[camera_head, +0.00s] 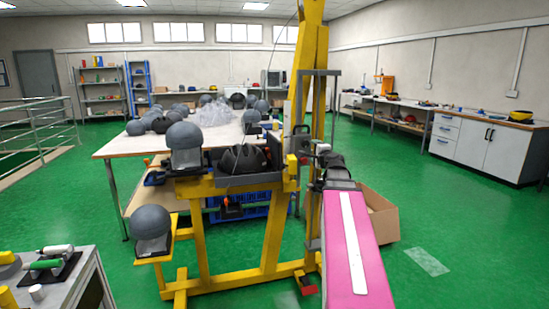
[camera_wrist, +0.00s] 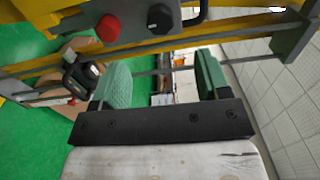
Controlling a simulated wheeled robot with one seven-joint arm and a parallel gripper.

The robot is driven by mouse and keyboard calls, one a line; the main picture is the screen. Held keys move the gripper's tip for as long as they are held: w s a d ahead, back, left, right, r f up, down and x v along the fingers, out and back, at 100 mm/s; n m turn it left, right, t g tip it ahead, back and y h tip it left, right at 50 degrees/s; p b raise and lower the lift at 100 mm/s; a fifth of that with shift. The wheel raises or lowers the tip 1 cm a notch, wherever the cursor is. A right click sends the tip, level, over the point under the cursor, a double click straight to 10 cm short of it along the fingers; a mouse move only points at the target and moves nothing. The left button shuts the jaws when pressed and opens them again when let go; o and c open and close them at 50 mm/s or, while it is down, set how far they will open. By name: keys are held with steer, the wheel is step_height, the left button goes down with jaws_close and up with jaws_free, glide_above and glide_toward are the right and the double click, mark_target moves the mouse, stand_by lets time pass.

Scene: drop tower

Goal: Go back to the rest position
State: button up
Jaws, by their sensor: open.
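My gripper (camera_wrist: 163,80) shows in the wrist view with two green-padded fingers wide apart on a black palm. Nothing is held between the fingers. Beyond them are a yellow beam, a red button (camera_wrist: 108,28) and a black knob (camera_wrist: 160,18). In the head view my pink arm reaches forward to the right side of the yellow drop tower (camera_head: 311,60). The gripper's fingers cannot be made out clearly there. A black helmet (camera_head: 243,158) sits on the tower's frame. Grey headforms rest at its left, one higher (camera_head: 183,136) and one lower (camera_head: 150,222).
A white table (camera_head: 118,148) with several grey headforms stands behind the tower. A cardboard box (camera_head: 382,218) is on the floor right of it. A grey bench (camera_head: 75,285) with tools is at lower left. Cabinets (camera_head: 485,145) line the right wall.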

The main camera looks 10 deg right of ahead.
steer(key=s+a+f+n+g+y, duration=0.25)
steer(key=a+f+n+g, duration=0.2)
steer(key=a+f, duration=0.55)
steer(key=s+a+f+n+g+y, duration=0.3)
steer(key=a+f+n, duration=0.35)
steer(key=f, duration=0.55)
steer(key=s+a+f+n+g+h, duration=0.3)
steer(key=s+f+g, duration=0.2)
steer(key=s+f, duration=0.3)
steer(key=s+a+f+n+g+h, duration=0.3)
steer(key=s+a+f+g, duration=0.1)
steer(key=s+f, duration=0.5)
steer(key=shift+s+f+n+g, duration=0.3)
steer(key=shift+f+n+g, duration=0.1)
steer(key=shift+f+g, duration=0.45)
